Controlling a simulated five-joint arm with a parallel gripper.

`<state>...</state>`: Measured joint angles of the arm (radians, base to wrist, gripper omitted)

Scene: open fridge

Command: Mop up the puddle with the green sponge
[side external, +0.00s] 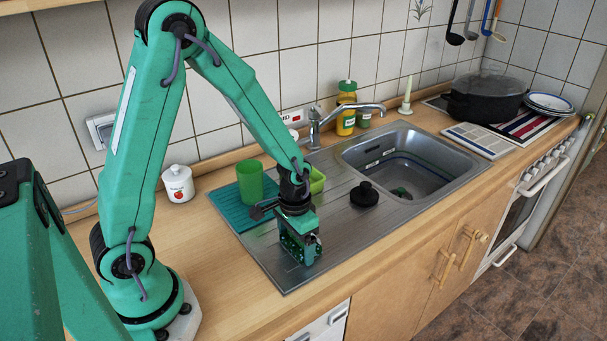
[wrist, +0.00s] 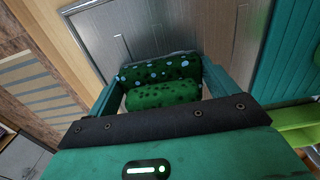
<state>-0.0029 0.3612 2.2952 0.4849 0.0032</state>
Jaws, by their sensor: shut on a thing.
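My gripper (side external: 301,250) is low over the near left part of the steel draining board (side external: 335,238), pointing down. In the wrist view, my gripper (wrist: 162,86) is shut on the green sponge (wrist: 160,96), which has dark speckles and pale blue spots on its far part. The sponge lies between the two teal fingers, close to or on the steel; I cannot tell if it touches. In the side view the jaws mostly hide the sponge. I cannot make out the puddle clearly in either view.
A green cup (side external: 250,181) stands on a teal mat (side external: 232,210) behind my gripper, with a lime container (side external: 317,181) beside it. A black round object (side external: 364,195) lies to the right, before the sink basin (side external: 412,158). The tap (side external: 345,112) rises behind. The front board is clear.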

